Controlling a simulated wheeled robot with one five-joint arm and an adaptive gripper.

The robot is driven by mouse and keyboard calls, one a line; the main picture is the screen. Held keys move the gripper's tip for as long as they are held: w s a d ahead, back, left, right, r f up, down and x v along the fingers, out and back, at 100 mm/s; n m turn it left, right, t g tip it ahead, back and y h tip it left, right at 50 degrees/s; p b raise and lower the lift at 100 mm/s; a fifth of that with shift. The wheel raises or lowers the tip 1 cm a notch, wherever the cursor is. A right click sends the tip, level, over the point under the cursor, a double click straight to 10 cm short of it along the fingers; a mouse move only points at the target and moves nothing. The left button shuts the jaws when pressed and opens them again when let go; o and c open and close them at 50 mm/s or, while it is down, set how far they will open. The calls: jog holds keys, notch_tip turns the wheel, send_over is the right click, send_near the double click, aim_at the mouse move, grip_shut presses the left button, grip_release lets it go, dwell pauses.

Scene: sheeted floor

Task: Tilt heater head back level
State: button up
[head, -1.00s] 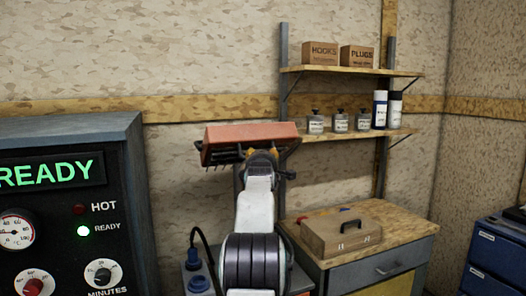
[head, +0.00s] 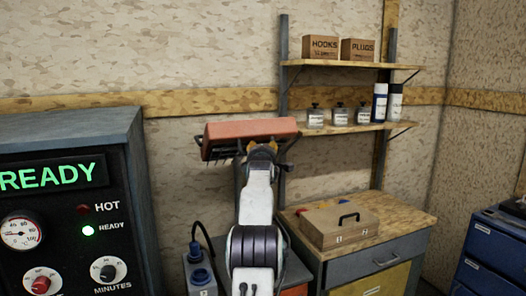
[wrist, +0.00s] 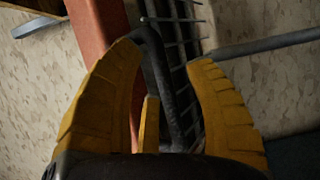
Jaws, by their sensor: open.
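The heater head (head: 250,129) is an orange-red housing with a dark wire grille on its underside, high in front of the wall in the head view. It looks slightly tilted. My gripper (head: 262,150) is at its front lower edge and partly hides it. In the wrist view the red housing (wrist: 98,35) runs behind the left finger and the grille (wrist: 184,45) shows between the fingers. My open yellow fingers (wrist: 166,55) stand either side of a dark bent bar (wrist: 160,75), the left one close to it. I cannot tell whether either touches it.
A control cabinet (head: 60,135) reading READY, with a lit green lamp, stands close on the left. A workbench (head: 395,222) with a wooden case (head: 340,228) is at the right. Shelves (head: 345,130) with boxes and bottles hang above it. Blue drawers (head: 490,250) stand far right.

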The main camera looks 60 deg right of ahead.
grip_shut()
dwell(0.3)
jog(key=shift+r, duration=0.1)
jog(key=shift+r+p, duration=0.2)
jog(key=shift+p, duration=0.4)
